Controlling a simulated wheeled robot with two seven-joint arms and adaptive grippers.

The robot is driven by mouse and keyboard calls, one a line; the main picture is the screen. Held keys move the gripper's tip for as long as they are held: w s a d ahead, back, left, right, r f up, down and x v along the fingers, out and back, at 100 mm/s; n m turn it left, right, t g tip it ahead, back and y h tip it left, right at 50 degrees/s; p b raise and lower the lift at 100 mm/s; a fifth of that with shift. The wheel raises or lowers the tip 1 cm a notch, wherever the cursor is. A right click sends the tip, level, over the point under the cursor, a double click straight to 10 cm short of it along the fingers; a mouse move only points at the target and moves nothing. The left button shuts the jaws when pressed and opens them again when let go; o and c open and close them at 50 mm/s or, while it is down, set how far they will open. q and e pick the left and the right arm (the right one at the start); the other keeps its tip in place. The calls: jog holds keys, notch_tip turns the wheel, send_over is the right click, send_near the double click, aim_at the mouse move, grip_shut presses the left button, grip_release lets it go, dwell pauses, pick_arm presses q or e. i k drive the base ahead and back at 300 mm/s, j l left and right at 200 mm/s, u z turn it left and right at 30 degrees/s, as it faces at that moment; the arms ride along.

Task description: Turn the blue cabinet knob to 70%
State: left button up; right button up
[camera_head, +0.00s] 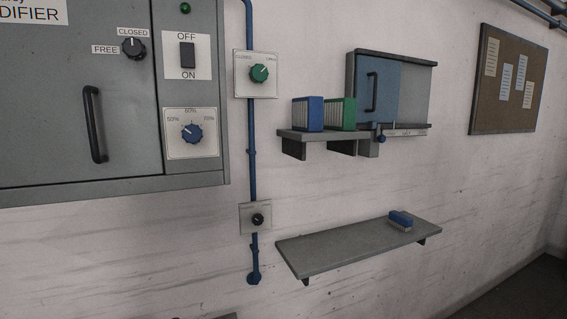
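The blue cabinet knob (192,133) sits on a white dial plate (187,150) at the lower right of the grey wall cabinet (45,115). The plate is marked 50% at left, 60% at top and 70% at right. The knob's white pointer line seems to lean up and left, toward the 50% side; its exact setting is hard to read. Neither of my grippers is in view.
Above the dial are an OFF/ON switch (187,55) and a black CLOSED/FREE knob (133,47). The cabinet's black handle (95,124) sticks out at left. A blue pipe (251,170) carries a green knob (259,73) and a small black knob (257,219). Shelves (355,248) project at right.

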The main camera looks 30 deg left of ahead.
aim_at(193, 133)
jog(key=u, duration=1.5)
jog(key=k+l+z, duration=0.1)
jog(key=l+z, duration=0.15)
jog(key=z, duration=0.15)
